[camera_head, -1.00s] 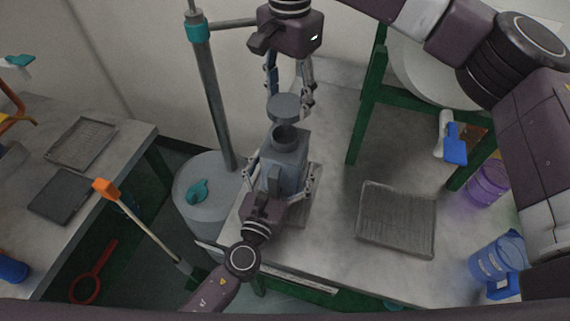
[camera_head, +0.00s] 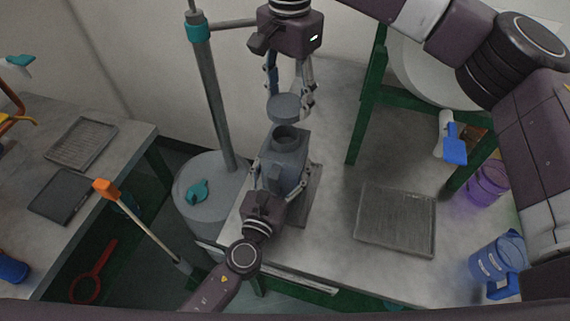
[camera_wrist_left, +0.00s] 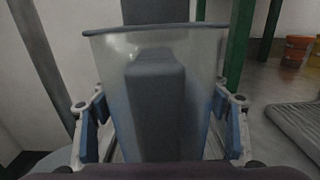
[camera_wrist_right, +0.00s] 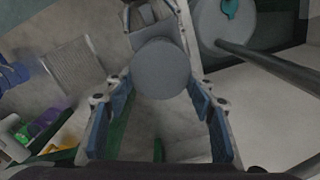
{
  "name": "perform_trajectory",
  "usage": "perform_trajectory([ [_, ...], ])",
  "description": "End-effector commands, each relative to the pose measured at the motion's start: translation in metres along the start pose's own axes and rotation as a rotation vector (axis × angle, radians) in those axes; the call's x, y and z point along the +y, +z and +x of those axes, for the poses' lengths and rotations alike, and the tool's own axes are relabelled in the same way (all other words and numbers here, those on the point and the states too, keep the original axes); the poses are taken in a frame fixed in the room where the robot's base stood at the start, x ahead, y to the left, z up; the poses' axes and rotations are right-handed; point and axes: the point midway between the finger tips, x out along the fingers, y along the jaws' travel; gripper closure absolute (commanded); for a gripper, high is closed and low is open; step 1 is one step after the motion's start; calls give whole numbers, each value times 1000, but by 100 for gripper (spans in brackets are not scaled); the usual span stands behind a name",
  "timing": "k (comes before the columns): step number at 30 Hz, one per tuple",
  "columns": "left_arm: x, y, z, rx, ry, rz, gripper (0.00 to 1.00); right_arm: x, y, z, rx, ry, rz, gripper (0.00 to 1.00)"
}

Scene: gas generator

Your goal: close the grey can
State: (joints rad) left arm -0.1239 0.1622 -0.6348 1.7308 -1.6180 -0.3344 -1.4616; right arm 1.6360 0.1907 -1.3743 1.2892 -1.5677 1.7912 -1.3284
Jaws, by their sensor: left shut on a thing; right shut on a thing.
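The grey can (camera_head: 291,150) stands upright on the table with its round mouth open at the top. My left gripper (camera_head: 281,178) is shut on the can's sides from the front. In the left wrist view the can (camera_wrist_left: 185,85) fills the middle between the fingers, with its handle facing me. The round grey lid (camera_head: 285,106) hangs flat above the mouth, with a small gap between them. My right gripper (camera_head: 288,92) comes from behind and is shut on the lid. In the right wrist view the lid (camera_wrist_right: 160,67) sits between the fingertips and hides the mouth.
A grey tray (camera_head: 397,220) lies to the right, with a green frame (camera_head: 357,130) behind it. A purple container (camera_head: 487,184) and a blue jug (camera_head: 497,258) stand at the right edge. A grey drum (camera_head: 212,207) and a metal pole (camera_head: 214,95) are close on the left.

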Motion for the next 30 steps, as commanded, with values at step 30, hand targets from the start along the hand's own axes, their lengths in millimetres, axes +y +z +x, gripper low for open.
perform_trajectory([
  [30,0,0,0,0,0,0,75,0,1,51,0,0,0,62],
])
